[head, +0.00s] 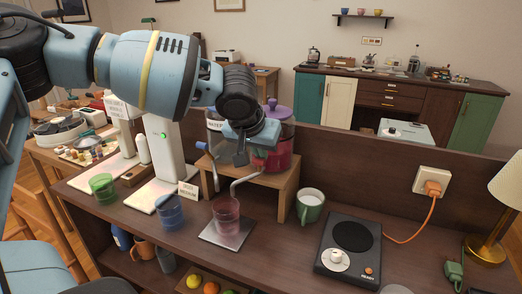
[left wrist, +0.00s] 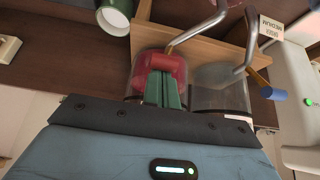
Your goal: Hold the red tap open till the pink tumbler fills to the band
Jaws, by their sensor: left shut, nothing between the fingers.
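The pink tumbler (head: 227,215) stands upright on a grey plate (head: 222,235) on the counter, below a bent metal spout (head: 243,183). Its fill level and band are too small to make out. The spout leads to a clear dispenser with red contents and a purple lid (head: 279,108), on a wooden stand (head: 285,190). My left gripper (head: 240,158) is shut and empty, close in front of this dispenser. In the left wrist view the fingers (left wrist: 165,88) overlap the red-filled dispenser (left wrist: 139,72). My right gripper is not in view.
A second spout with a blue handle (head: 204,147) is just left. A blue tumbler (head: 170,212), a green tumbler (head: 102,187) and a card (head: 188,190) stand further left. A green mug (head: 310,206) and a hot plate (head: 348,250) are on the right.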

